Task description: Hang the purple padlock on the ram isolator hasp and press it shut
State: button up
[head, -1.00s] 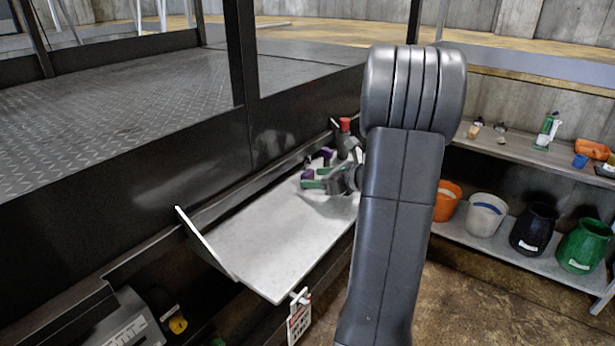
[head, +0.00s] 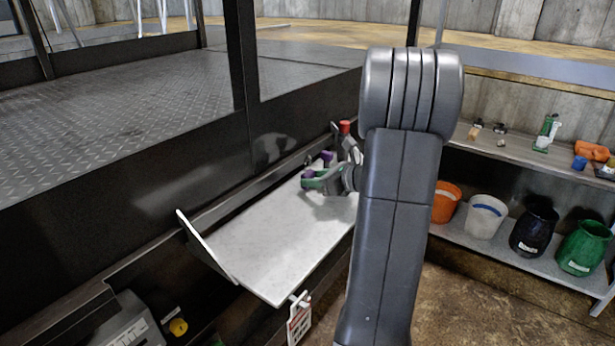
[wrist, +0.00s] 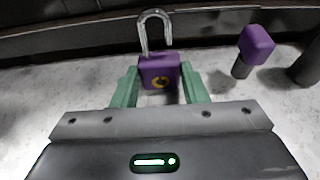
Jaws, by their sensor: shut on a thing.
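The purple padlock (wrist: 160,72) stands upright between the green fingers of my gripper (wrist: 160,90) in the wrist view. My gripper is shut on its body. Its silver shackle points up, and one leg ends free above the body, so the shackle looks open. My arm hides part of this area. I cannot make out the ram isolator hasp for certain.
A purple-topped dark post (wrist: 256,45) stands right of the padlock, with a dark cylinder (wrist: 308,62) beyond it. A red-topped object (head: 345,128) stands at the shelf's far end. The shelf's near part is clear. Several buckets, including an orange one (head: 445,203), stand at right.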

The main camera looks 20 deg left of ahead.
jog(key=shift+r+p, duration=1.7)
jog(key=shift+r, duration=0.5)
jog(key=shift+d+f, duration=0.1)
